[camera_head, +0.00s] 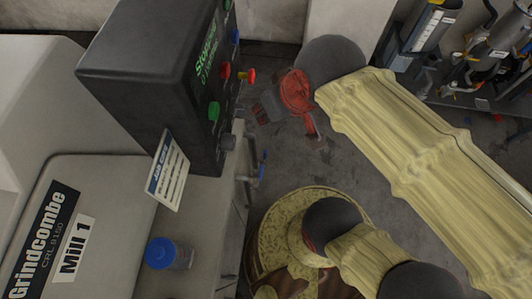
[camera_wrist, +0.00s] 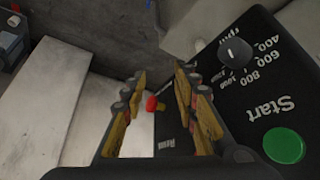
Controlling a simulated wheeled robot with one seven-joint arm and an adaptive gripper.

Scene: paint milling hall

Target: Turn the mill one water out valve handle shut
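A small blue handle (camera_head: 262,165) shows in the head view beside the mill's right edge, below the control box. It is small and partly hidden, so I cannot tell its turn position or whether it is the water out valve. My gripper (camera_head: 262,108) is to the right of the control box, above and apart from that handle. In the wrist view my gripper (camera_wrist: 160,82) has its fingers spread apart. A red knob with a yellow base (camera_wrist: 153,104) shows between them, and nothing is visibly held. I cannot clearly make out a valve handle in the wrist view.
The black control box (camera_head: 150,65) carries a green button (camera_head: 214,111) and a hanging label card (camera_head: 167,170). A blue-capped jar (camera_head: 161,253) stands on the mill. Racked equipment (camera_head: 430,35) stands at upper right, with bare floor between.

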